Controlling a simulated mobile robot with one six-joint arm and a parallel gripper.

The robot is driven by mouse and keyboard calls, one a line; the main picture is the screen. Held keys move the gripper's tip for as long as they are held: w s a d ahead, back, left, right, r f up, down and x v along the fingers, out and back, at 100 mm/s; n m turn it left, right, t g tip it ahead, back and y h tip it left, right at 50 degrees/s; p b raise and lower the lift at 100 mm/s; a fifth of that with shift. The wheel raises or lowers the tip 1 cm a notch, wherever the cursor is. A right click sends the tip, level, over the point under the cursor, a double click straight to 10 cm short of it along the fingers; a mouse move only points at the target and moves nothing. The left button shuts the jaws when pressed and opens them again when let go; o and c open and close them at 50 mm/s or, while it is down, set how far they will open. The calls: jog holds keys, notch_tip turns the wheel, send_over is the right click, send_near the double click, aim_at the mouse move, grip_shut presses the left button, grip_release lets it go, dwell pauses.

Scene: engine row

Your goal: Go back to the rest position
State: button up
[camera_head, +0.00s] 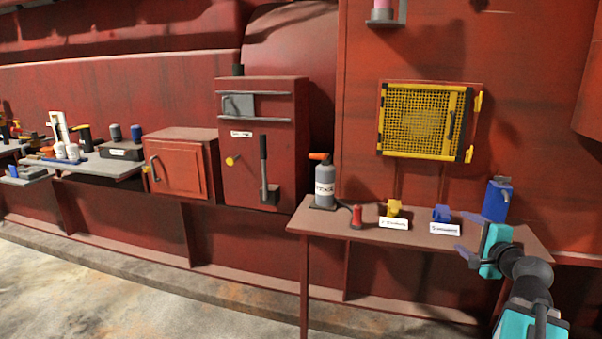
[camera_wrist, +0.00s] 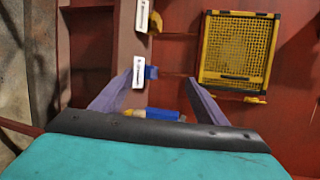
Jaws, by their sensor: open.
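My gripper (camera_head: 468,234) is at the right end of the brown shelf table (camera_head: 375,223) in the head view, with its two purple fingers spread apart and pointing left. The wrist view also shows my gripper (camera_wrist: 165,70) with the fingers wide apart and nothing clasped between the tips. A blue canister (camera_head: 497,199) stands at the table's right end, behind my gripper. A blue item (camera_wrist: 160,113) with a yellowish end shows near the base of the fingers in the wrist view; whether it touches them I cannot tell.
On the table are a blue holder (camera_head: 441,213), a yellow holder (camera_head: 394,207), a small red object (camera_head: 356,216) and a grey bottle (camera_head: 325,185). A yellow mesh panel (camera_head: 415,120) is on the red wall above. Open floor (camera_head: 110,295) lies at the lower left.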

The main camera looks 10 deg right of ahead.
jog(key=w+a+f+n+g+y+p, duration=0.2)
jog(key=a+f, duration=0.7)
jog(key=f, duration=0.1)
jog(key=w+a+f+n+g+y+p, duration=0.1)
jog(key=w+a+f+g+y+p, duration=0.15)
jog(key=a+f, duration=0.65)
jog(key=s+a+f+n+g+y+p, duration=0.1)
jog(key=s+a+f+n+g, duration=0.2)
jog(key=a+f, duration=0.55)
jog(key=s+a+f+n+g+y+p, duration=0.1)
jog(key=s+a+f+g+p, duration=0.15)
jog(key=s+a+f, duration=0.55)
jog(key=s+a+f+n+g+h+p, duration=0.1)
jog(key=s+a+f+n+g, duration=0.25)
jog(key=s+f, duration=0.45)
jog(key=s+a+f+n+g+h+p, duration=0.1)
jog(key=s+a+f+n+g, duration=0.25)
jog(key=s+f, duration=0.45)
jog(key=s+d+f+n+g+h, duration=0.1)
jog(key=s+d+n+g, duration=0.1)
jog(key=s, duration=0.5)
jog(key=s+d+f+n+g+h, duration=0.2)
jog(key=s+d+n, duration=0.1)
jog(key=s, duration=0.4)
jog(key=shift+n, duration=0.7)
